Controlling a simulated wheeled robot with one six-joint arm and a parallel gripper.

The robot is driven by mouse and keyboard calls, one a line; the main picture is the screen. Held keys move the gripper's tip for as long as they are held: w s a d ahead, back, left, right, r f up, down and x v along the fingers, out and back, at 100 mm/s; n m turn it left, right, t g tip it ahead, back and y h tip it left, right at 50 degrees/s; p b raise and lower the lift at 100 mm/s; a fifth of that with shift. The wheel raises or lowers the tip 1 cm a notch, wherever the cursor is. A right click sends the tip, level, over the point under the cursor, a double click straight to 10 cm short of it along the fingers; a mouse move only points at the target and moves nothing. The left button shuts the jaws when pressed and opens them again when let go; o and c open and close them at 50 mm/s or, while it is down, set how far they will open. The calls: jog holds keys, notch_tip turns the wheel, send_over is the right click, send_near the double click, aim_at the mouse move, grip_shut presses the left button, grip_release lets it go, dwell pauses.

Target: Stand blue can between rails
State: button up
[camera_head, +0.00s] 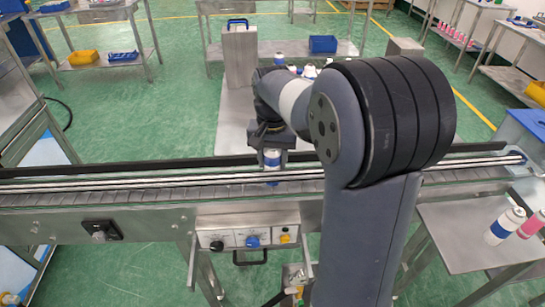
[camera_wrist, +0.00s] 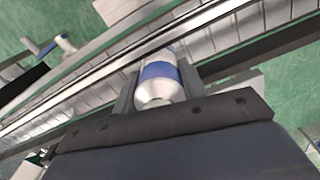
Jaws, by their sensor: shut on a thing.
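The blue can (camera_wrist: 160,84) is white with a blue band and is held between the two fingers of my gripper (camera_wrist: 158,92) in the wrist view. In the head view the can (camera_head: 272,157) shows below my gripper (camera_head: 271,148), over the conveyor. The rails (camera_head: 150,182) are pale bars running left to right along the conveyor. The can looks upright and in line with the gap between the rails. I cannot tell whether its base touches the belt (camera_head: 140,200).
A control box (camera_head: 248,240) with knobs hangs on the conveyor's front. A side table (camera_head: 465,235) at the right holds a blue-banded can (camera_head: 505,226) and a pink can (camera_head: 531,224). A blue bin (camera_head: 523,135) stands at the conveyor's right end. The belt's left stretch is clear.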

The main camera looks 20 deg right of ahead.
jog(key=shift+f, duration=0.25)
dwell(0.5)
jog(key=o, duration=1.1)
jog(key=shift+c, duration=0.2)
notch_tip(320, 180, up, 11)
jog(key=shift+f, duration=0.1)
notch_tip(320, 180, down, 11)
jog(key=shift+r, duration=0.25)
